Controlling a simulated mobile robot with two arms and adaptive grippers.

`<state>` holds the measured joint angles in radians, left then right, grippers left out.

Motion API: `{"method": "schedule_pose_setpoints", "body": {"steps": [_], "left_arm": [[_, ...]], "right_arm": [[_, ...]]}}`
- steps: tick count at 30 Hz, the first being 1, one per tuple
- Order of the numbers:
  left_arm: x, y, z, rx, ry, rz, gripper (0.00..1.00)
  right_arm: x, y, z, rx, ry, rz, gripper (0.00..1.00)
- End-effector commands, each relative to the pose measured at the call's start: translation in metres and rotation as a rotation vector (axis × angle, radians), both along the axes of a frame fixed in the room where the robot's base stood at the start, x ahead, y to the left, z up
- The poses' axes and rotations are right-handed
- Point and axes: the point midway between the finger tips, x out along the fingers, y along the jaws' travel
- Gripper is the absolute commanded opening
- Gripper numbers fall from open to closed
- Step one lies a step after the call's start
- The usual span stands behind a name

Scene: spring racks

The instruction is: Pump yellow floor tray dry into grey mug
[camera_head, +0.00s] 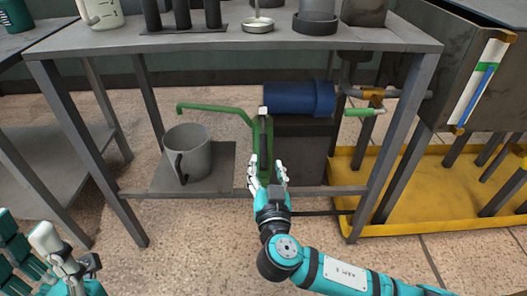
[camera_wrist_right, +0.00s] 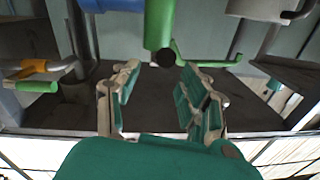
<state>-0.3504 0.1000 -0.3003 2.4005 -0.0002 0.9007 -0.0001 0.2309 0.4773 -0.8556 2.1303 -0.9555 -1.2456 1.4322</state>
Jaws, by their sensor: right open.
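The grey mug (camera_head: 198,150) stands upright on a dark plate on the lower shelf, under the end of a green spout (camera_head: 215,109). The spout runs to a green upright pump part (camera_head: 263,145). The yellow floor tray (camera_head: 345,200) lies on the floor at the right; I cannot make out any liquid in it. My right gripper (camera_head: 267,172) is open and empty, just in front of the green pump part. In the right wrist view, a green cylinder (camera_wrist_right: 159,25) hangs beyond the open fingers (camera_wrist_right: 160,85). My left gripper (camera_head: 45,255) shows partly at lower left.
A blue cylinder (camera_head: 298,98) sits behind the pump. A pipe valve with a green handle (camera_head: 360,112) is to its right. The rack's upper shelf (camera_head: 130,42) and its legs frame the space. A tank with a blue-and-green gauge strip (camera_head: 482,80) stands above the tray.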

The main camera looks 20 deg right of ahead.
Motion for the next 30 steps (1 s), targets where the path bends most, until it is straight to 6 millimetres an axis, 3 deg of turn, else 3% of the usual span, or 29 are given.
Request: {"method": "schedule_pose_setpoints", "body": {"steps": [3, 9, 15, 23, 30], "left_arm": [[0.000, 0.000, -0.006, 0.000, 0.001, 0.000, 0.44], [0.000, 0.000, -0.012, 0.000, 0.001, 0.000, 0.44], [0.000, 0.000, -0.013, 0.000, 0.002, -0.001, 0.44], [0.000, 0.000, -0.013, 0.000, 0.002, -0.001, 0.44], [0.000, 0.000, -0.013, 0.000, 0.002, -0.001, 0.44]], "right_arm": [[0.026, -0.006, -0.001, -0.002, -0.003, -0.002, 0.44], [0.056, -0.012, -0.001, -0.002, -0.001, 0.000, 0.44], [0.068, -0.015, -0.001, 0.000, 0.001, 0.000, 0.44], [0.069, -0.015, 0.000, 0.000, 0.001, 0.000, 0.44], [0.069, -0.015, 0.000, 0.000, 0.001, -0.001, 0.14]]}}
